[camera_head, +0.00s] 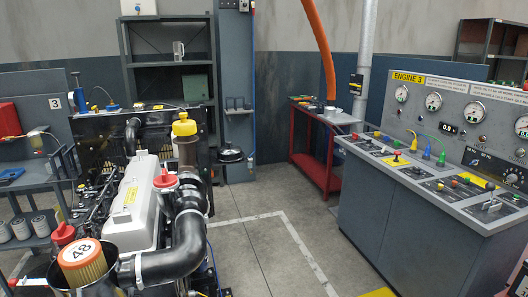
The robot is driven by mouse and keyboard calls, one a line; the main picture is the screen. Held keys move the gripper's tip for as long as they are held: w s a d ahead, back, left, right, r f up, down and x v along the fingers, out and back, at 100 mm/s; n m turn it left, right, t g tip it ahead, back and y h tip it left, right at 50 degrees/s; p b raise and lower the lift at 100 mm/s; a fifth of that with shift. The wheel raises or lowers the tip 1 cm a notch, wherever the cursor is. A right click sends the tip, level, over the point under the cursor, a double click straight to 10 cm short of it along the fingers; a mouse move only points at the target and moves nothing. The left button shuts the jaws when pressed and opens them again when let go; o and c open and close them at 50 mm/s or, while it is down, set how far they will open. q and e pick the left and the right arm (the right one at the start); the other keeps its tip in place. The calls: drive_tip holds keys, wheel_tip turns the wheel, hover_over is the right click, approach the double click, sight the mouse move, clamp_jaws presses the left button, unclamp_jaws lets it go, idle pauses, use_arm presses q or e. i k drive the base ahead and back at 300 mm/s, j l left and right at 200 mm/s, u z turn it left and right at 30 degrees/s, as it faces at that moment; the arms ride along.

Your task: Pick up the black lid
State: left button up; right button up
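A round black object (230,154) that looks like the black lid sits low beside the blue-grey post, behind the engine. It is small in the picture, and I cannot tell exactly what supports it. Neither my left nor my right gripper can be made out in the head view, so nothing is seen touching the black object.
The engine (132,205) with its black hose (172,262) and orange filter (84,264) fills the left foreground. A control console (400,215) stands right, a red cart (316,160) behind. The floor (265,245) between engine and console is clear.

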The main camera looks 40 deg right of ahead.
sight(229, 153)
drive_tip(key=z, duration=0.95)
drive_tip(key=j+u, duration=0.25)
drive_tip(key=u, duration=0.15)
drive_tip(key=i+j+u, duration=0.15)
drive_tip(key=u, duration=0.25)
drive_tip(key=z, duration=0.3)
drive_tip(key=l+z, duration=0.3)
drive_tip(key=i+l+z, duration=0.15)
drive_tip(key=l+z, duration=0.2)
drive_tip(key=i+l+z, duration=0.15)
drive_tip(key=l+z, duration=0.15)
drive_tip(key=i+l+z, duration=0.7)
drive_tip(key=i+l, duration=0.2)
drive_tip(key=i+u, duration=0.45)
drive_tip(key=i+l+u, duration=0.15)
drive_tip(key=i+u, duration=0.3)
